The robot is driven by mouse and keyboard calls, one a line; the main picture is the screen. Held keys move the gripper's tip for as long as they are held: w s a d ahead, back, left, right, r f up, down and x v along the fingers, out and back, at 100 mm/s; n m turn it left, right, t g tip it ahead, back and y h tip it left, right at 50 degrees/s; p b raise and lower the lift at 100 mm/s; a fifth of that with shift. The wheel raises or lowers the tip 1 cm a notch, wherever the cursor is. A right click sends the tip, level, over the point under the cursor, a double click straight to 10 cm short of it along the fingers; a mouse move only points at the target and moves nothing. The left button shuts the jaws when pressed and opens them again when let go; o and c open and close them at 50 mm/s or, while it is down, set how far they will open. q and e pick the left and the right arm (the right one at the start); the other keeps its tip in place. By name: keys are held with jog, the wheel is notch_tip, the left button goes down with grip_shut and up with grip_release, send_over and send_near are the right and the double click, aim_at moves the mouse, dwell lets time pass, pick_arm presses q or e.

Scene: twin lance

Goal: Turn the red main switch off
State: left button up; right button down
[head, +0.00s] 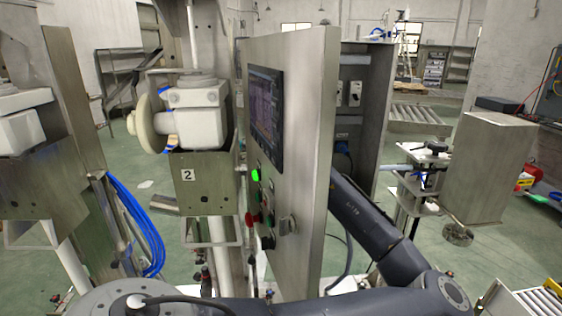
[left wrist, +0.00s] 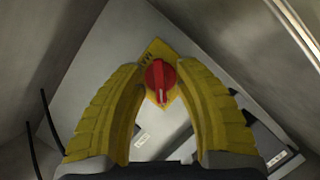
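The red main switch (left wrist: 160,76) is a round red knob on a yellow plate (left wrist: 153,48), seen in the left wrist view. Its grip bar runs nearly up and down in that picture. My left gripper (left wrist: 160,68) has its two yellow fingers spread, one on each side of the knob, with gaps on both sides. I cannot tell whether the tips reach the knob's depth. In the head view the switch and left gripper are hidden behind the open cabinet door (head: 314,150). My right gripper is in neither view.
The door carries a screen (head: 264,115), a lit green button (head: 256,175) and a red button (head: 252,219). The cabinet interior (head: 362,110) is open behind it. A numbered machine (head: 205,185) stands left; a grey metal box (head: 490,165) stands right. Metal walls surround the left gripper closely.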

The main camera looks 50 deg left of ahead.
pick_arm(q)
jog(key=shift+o, duration=0.2)
grip_shut()
jog(key=n+t+h, duration=0.1)
jog(key=n, duration=0.1)
jog(key=shift+s+r+n, duration=0.1)
jog(key=shift+n, duration=0.3)
jog(key=shift+n+t+h, duration=0.6)
jog(key=shift+n, duration=0.4)
jog(key=shift+c, duration=0.2)
grip_release()
